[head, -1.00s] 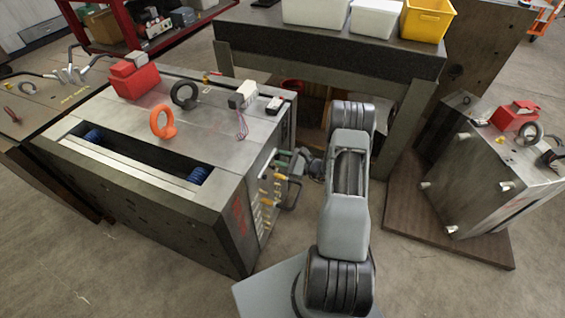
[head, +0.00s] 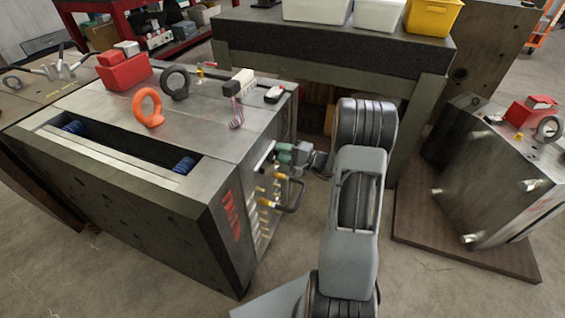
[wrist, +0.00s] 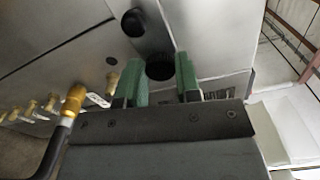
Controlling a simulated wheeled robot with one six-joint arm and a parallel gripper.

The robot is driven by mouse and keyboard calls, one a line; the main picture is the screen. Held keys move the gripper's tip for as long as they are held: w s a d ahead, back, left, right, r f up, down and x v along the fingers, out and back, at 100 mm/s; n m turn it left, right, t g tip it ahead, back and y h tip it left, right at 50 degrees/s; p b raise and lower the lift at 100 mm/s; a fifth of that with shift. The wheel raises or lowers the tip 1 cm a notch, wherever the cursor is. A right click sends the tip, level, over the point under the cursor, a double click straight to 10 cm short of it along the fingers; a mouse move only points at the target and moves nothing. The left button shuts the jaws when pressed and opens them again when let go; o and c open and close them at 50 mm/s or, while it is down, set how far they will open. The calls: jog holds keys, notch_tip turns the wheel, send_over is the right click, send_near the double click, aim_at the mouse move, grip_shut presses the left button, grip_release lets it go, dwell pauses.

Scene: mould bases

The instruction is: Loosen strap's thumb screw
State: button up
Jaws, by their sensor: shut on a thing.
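The large steel mould base (head: 180,215) stands left of my arm. My gripper (head: 287,156) is at its right side face, near the top edge, with green fingertips. In the wrist view, a dark ribbed thumb screw (wrist: 160,66) sits between the two green fingers of my gripper (wrist: 161,84), which is shut on it. The strap (wrist: 150,30) is a grey metal strip running up from the screw across the seam of the plates. A second black round knob (wrist: 133,22) sits near its upper part. The screw's shaft is hidden.
Brass hose fittings (wrist: 50,103) and a black bent handle with a brass end (wrist: 73,103) lie left of my gripper in the wrist view. An orange eyebolt (head: 150,107) is on top of the mould base. A workbench (head: 330,45) stands behind, and a second mould (head: 495,175) at right.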

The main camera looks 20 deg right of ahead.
jog(key=n+b, duration=0.2)
jog(key=b, duration=0.2)
jog(key=n+b, duration=0.3)
jog(key=b, duration=0.2)
jog(key=n+b, duration=0.2)
jog(key=b, duration=0.2)
jog(key=shift+f+n, duration=0.25)
jog(key=shift+n, duration=0.05)
jog(key=shift+r+n+b, duration=0.2)
jog(key=shift+n+b, duration=0.1)
jog(key=shift+b, duration=0.15)
jog(key=o, duration=0.9)
jog(key=shift+o, duration=0.2)
jog(key=p+v, duration=0.3)
jog(key=v, duration=1)
jog(key=shift+s+d, duration=0.25)
jog(key=shift+d, duration=0.05)
